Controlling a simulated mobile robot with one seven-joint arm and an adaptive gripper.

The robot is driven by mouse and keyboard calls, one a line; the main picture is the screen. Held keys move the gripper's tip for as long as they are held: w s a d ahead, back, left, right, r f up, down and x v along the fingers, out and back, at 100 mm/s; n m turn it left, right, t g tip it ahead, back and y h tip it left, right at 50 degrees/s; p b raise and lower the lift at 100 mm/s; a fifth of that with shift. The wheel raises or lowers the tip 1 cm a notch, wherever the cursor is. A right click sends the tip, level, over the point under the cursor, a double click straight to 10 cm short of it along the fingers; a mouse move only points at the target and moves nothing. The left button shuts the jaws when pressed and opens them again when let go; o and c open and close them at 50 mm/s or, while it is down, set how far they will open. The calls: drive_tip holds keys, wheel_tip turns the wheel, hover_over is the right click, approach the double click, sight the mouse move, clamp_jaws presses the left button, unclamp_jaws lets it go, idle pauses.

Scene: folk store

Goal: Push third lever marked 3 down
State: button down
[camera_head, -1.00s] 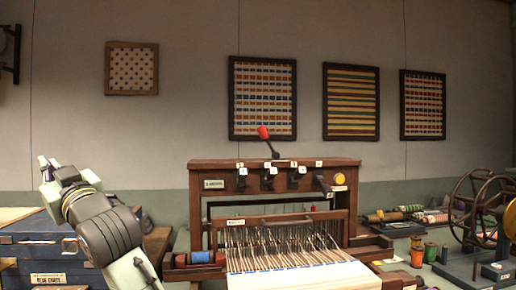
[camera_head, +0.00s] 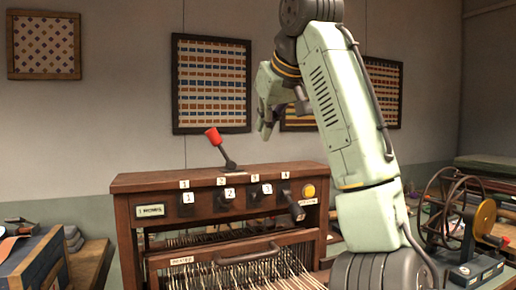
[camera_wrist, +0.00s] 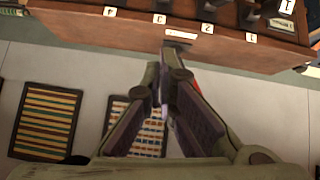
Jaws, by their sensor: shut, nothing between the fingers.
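The wooden loom (camera_head: 150,182) has a row of dark levers on its front, below numbered tags 1 to 4. The third lever (camera_head: 254,196), with a white tag 3 beside it, stands between lever 2 (camera_head: 222,201) and lever 4 (camera_head: 293,207), which sticks out. My gripper (camera_head: 264,130) is in the air above the loom top, over the third and fourth levers, touching none. Its fingers (camera_wrist: 167,75) are shut and empty, near the loom's upper edge in the wrist view. The levers are only partly seen there.
A red-handled lever (camera_head: 213,138) rises from the loom top, left of my gripper. A yellow button (camera_head: 308,191) is right of the levers. A spinning wheel (camera_head: 455,215) stands at right, and a blue chest (camera_head: 30,262) at left. Framed textiles (camera_head: 212,85) hang behind.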

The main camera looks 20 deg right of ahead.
drive_tip(key=p, duration=0.2)
hover_over(260, 194)
drive_tip(key=w, duration=0.4)
wheel_tip(260, 194, down, 7)
drive_tip(key=shift+s+d+f, duration=0.5)
drive_tip(key=shift+s+f, duration=0.35)
drive_tip(key=shift+s+d+f, duration=0.1)
drive_tip(key=shift+s+f, duration=0.3)
drive_tip(key=shift+f, duration=0.3)
drive_tip(key=shift+f+b, duration=0.2)
drive_tip(key=shift+b, duration=0.1)
drive_tip(key=shift+s+f+t+b, duration=0.1)
drive_tip(key=shift+f+t+b, duration=0.05)
drive_tip(key=shift+t+b, duration=0.3)
drive_tip(key=shift+s+t, duration=0.1)
drive_tip(key=shift+t, duration=0.15)
drive_tip(key=shift+b, duration=0.4)
